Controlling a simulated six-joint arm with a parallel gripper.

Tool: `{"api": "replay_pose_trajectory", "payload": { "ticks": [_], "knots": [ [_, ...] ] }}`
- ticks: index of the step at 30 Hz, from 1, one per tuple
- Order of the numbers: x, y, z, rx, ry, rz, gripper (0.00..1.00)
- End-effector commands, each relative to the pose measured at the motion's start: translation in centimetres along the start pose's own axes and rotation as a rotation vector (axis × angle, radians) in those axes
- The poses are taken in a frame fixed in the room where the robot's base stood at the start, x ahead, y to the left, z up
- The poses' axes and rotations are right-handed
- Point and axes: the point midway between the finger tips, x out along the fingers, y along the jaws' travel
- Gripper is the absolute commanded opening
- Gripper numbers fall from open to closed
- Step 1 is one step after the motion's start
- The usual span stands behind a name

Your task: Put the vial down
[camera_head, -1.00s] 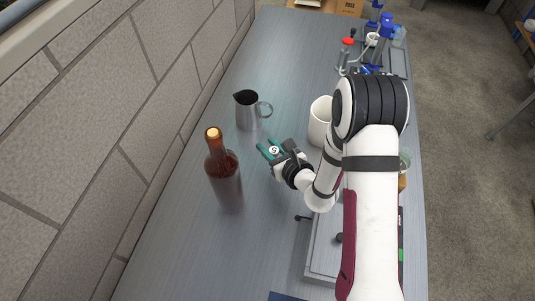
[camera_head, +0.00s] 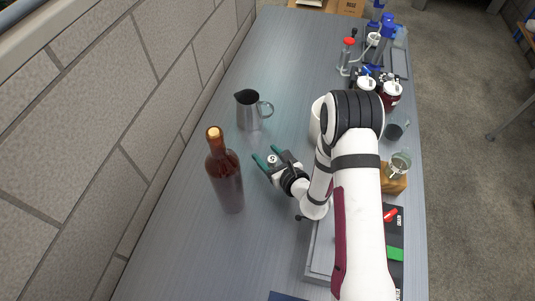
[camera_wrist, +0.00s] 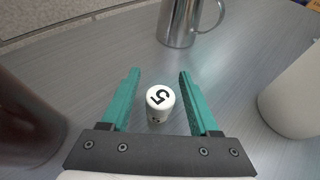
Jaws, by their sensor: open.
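The vial (camera_wrist: 159,104) has a white cap marked with a black 5. In the wrist view it stands upright on the grey table between the two green fingers of my gripper (camera_wrist: 158,88). The fingers are spread, with a gap visible on both sides of the vial. In the head view the vial (camera_head: 272,159) shows as a small white cap by my open gripper (camera_head: 267,155). Its lower part is mostly hidden by the gripper body.
A dark wine bottle (camera_head: 226,180) stands close on the left. A steel jug (camera_head: 249,112) stands behind, and a white mug (camera_head: 316,118) on the right, partly behind my arm. A wooden block (camera_head: 393,181) is farther right. The table's far left stretch is clear.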

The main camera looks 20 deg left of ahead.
Motion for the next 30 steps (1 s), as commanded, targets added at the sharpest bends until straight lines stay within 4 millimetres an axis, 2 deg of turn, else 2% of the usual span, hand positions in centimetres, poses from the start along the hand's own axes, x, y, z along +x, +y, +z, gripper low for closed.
{"api": "replay_pose_trajectory", "payload": {
  "ticks": [5,12,18,24,30],
  "knots": [
    [-0.8,-0.1,0.2,0.001,0.001,-0.001,0.62],
    [-6.6,-0.1,0.2,0.004,0.002,-0.004,0.62],
    [-10.4,-0.1,0.2,0.002,0.001,-0.003,0.62],
    [-12.0,0.0,0.3,0.0,0.0,0.0,0.62],
    [-12.2,0.0,0.3,0.0,0.0,0.0,0.62]
  ]
}}
